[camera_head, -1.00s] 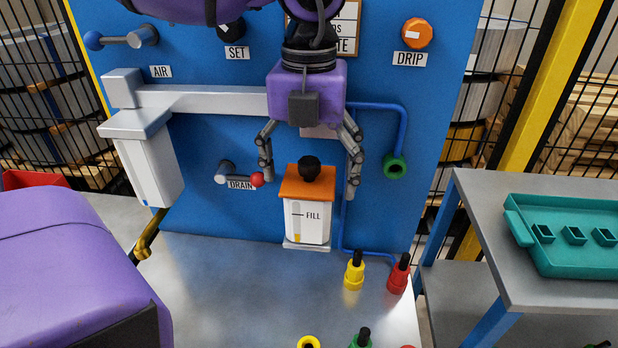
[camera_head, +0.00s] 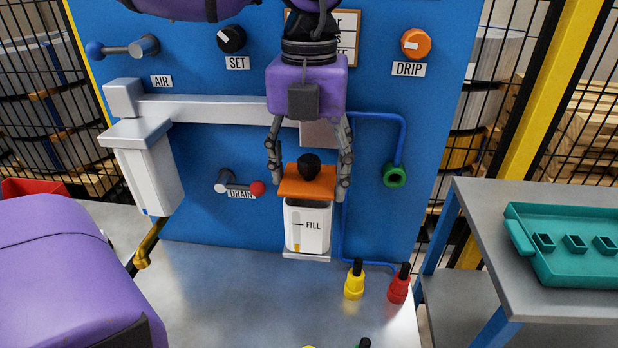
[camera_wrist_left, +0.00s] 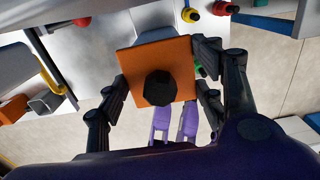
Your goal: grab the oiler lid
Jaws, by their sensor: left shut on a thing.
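The oiler lid is a square orange plate (camera_head: 293,188) with a black knob (camera_head: 309,165). My left gripper (camera_head: 308,184) comes down from above with a finger on each side of the lid and is shut on it. The lid is slightly above the white oiler cup (camera_head: 308,238) marked FILL, with a dark gap under its front edge. In the left wrist view the lid (camera_wrist_left: 150,55) fills the space between the fingers (camera_wrist_left: 161,80), knob towards the camera. My right gripper is out of view.
A blue panel (camera_head: 215,130) stands behind, with a grey beam (camera_head: 200,107) and a red-tipped DRAIN lever (camera_head: 257,188). Yellow (camera_head: 354,285) and red (camera_head: 398,290) bottles stand front right on the bench. A teal tray (camera_head: 570,265) lies on the right table.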

